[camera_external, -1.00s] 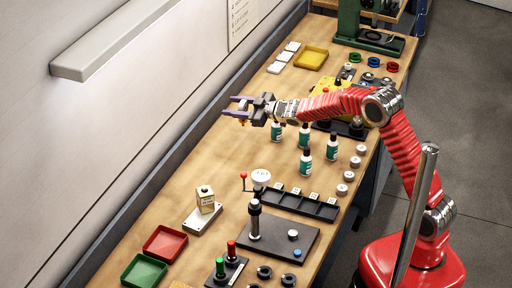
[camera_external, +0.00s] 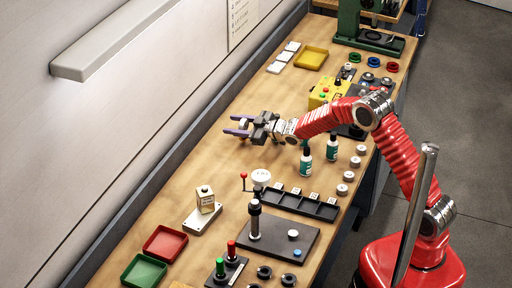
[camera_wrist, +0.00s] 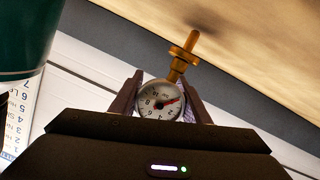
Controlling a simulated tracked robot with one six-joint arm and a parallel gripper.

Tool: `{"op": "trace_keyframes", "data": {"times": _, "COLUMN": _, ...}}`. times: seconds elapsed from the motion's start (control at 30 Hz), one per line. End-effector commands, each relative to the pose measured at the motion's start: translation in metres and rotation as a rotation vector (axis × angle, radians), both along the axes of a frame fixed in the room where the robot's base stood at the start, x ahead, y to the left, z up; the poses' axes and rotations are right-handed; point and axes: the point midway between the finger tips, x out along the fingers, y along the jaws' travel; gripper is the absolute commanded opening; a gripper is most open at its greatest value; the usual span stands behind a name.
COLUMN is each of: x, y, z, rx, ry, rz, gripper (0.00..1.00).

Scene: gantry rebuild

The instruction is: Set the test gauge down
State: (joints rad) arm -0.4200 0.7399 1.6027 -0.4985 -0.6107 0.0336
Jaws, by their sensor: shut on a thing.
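The test gauge (camera_wrist: 160,101) is a small round white dial with a red needle and a brass stem (camera_wrist: 184,56). In the wrist view it sits between the two fingers of my gripper (camera_wrist: 161,97), dial towards the camera and stem pointing up and right in the picture. My gripper is shut on it. In the external view my gripper (camera_external: 237,127) is low over the wooden bench (camera_external: 190,150), reaching left towards the wall side. The gauge cannot be made out there. Whether it touches the bench cannot be told.
Green-labelled bottles (camera_external: 305,162) stand right of and in front of my gripper; a dark green form (camera_wrist: 30,35) looms close in the wrist view. A yellow box (camera_external: 325,93) stands behind. A black slotted tray (camera_external: 300,203) lies nearer. Bench left of my gripper is clear.

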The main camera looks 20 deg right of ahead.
Motion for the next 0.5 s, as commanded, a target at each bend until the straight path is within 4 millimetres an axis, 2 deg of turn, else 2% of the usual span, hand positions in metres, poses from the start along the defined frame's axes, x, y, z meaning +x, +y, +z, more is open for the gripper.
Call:
{"op": "trace_keyframes", "data": {"times": 0.4, "x": 0.0002, "y": 0.0, "z": -0.0053, "rx": 0.001, "ry": -0.001, "rz": -0.001, "gripper": 0.16}}
{"op": "trace_keyframes", "data": {"times": 0.43, "x": 0.0, "y": 0.0, "z": -0.0056, "rx": 0.0, "ry": 0.0, "rz": -0.001, "gripper": 0.44}}
{"op": "trace_keyframes", "data": {"times": 0.5, "x": 0.0, "y": -0.0001, "z": -0.0054, "rx": -0.001, "ry": -0.001, "rz": -0.001, "gripper": 0.49}}
